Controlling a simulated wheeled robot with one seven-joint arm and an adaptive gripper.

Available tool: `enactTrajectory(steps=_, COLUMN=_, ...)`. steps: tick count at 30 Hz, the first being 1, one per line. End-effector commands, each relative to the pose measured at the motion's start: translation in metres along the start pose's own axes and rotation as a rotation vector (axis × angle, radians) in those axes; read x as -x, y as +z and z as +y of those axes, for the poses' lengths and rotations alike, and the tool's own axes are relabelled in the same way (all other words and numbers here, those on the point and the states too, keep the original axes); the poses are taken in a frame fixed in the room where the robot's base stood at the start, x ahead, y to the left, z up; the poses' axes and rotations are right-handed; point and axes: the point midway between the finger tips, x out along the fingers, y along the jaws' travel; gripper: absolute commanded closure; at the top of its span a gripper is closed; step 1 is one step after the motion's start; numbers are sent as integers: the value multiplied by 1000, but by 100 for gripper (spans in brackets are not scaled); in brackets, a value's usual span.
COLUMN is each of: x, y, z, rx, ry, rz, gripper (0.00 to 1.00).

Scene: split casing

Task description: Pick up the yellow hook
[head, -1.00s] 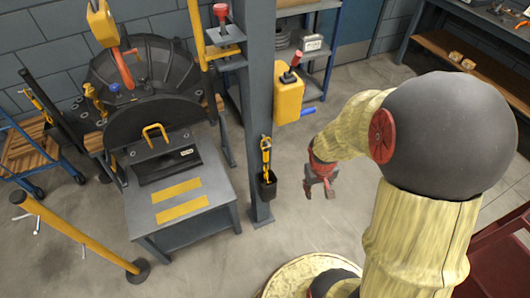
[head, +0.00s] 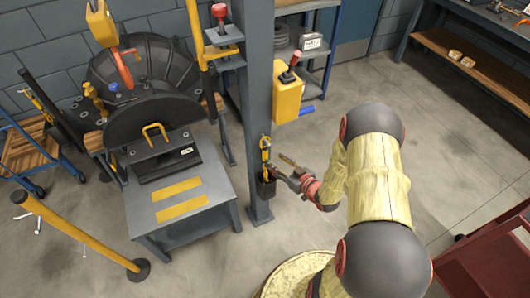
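A yellow hook (head: 265,148) stands upright in a small black holder (head: 266,188) on the side of the grey column. My gripper (head: 279,165) is just to the right of the hook, pointing left toward the column. Its two fingers are spread apart, one higher and one lower, with nothing seen between them. The lower finger reaches close to the hook and the holder's top edge. I cannot tell whether it touches them.
The grey column (head: 258,90) stands right behind the holder. A yellow box with a red-knobbed lever (head: 289,92) juts out above my gripper. A grey bench (head: 183,205) with a dark round casing (head: 145,75) stands to the left.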

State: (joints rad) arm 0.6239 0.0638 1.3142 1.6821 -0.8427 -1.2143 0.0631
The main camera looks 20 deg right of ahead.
Motion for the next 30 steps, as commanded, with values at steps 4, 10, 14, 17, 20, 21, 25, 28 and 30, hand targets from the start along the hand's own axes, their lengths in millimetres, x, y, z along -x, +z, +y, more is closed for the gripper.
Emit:
enactTrajectory(steps=4, x=-16, y=0, z=0, rx=1, ry=-2, rz=5, gripper=60)
enactTrajectory(steps=10, x=-31, y=0, z=1, rx=0, ry=0, rz=3, gripper=60)
enactTrajectory(steps=14, x=-47, y=1, z=2, rx=0, ry=0, rz=4, gripper=60)
enactTrajectory(steps=17, x=-62, y=2, z=2, rx=2, ry=-2, rz=3, gripper=60)
enactTrajectory(steps=20, x=-73, y=1, z=2, rx=0, ry=0, rz=3, gripper=60)
enactTrajectory(steps=21, x=-75, y=1, z=2, rx=-1, ry=0, rz=3, gripper=60)
enactTrajectory(steps=25, x=-76, y=0, z=2, rx=-2, ry=2, rz=2, gripper=60)
enactTrajectory(steps=28, x=-76, y=0, z=3, rx=-1, ry=2, rz=2, gripper=61)
enactTrajectory(steps=30, x=-76, y=0, z=3, rx=-1, ry=2, rz=2, gripper=65)
